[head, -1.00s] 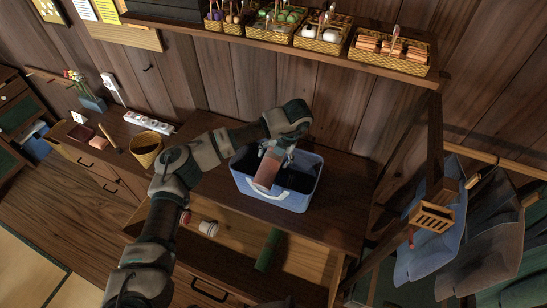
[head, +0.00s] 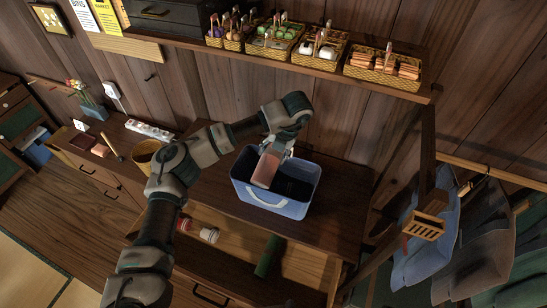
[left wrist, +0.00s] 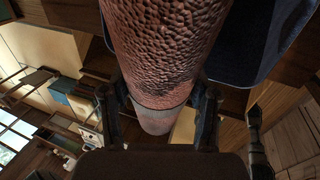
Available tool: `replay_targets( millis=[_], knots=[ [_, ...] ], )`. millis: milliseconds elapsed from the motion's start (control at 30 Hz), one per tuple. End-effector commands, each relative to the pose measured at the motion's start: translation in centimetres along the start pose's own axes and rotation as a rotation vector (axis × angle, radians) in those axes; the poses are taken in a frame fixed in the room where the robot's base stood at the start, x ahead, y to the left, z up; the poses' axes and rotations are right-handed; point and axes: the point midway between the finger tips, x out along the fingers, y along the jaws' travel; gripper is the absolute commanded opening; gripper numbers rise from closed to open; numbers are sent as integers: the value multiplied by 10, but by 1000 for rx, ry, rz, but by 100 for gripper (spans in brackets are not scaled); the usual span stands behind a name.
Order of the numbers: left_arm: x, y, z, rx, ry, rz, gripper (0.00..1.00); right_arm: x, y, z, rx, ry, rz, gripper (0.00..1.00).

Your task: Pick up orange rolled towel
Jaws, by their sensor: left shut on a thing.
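The rolled towel (head: 266,169), a dull orange-brown roll, is held by my left gripper (head: 275,150) over the blue basket (head: 272,204) in the head view. The towel is tilted, and its lower end overlaps the left part of the basket opening. In the left wrist view the textured towel (left wrist: 160,45) fills the upper middle, between the two dark fingers of my left gripper (left wrist: 160,105). The fingers are closed around it. My right gripper is not in view.
A wall shelf (head: 320,67) with several small wicker baskets is above. A wicker bin (head: 145,152) is left. Clothes (head: 475,240) hang at right.

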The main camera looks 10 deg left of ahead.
Motion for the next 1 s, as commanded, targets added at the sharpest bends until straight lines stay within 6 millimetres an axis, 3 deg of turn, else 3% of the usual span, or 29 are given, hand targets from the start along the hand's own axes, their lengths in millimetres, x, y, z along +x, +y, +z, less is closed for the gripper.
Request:
replay_targets(
  millis=[33,167,600,800,1000],
  knots=[
    [-8,3,-4,2,-1,0,17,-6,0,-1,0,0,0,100],
    [-3,5,-30,4,0,0,17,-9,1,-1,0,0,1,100],
    [1,12,-146,2,0,1,17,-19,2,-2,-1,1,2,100],
    [2,13,-172,2,2,0,17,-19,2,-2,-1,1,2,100],
    [2,14,-179,1,1,0,17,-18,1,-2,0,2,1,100]
  ],
)
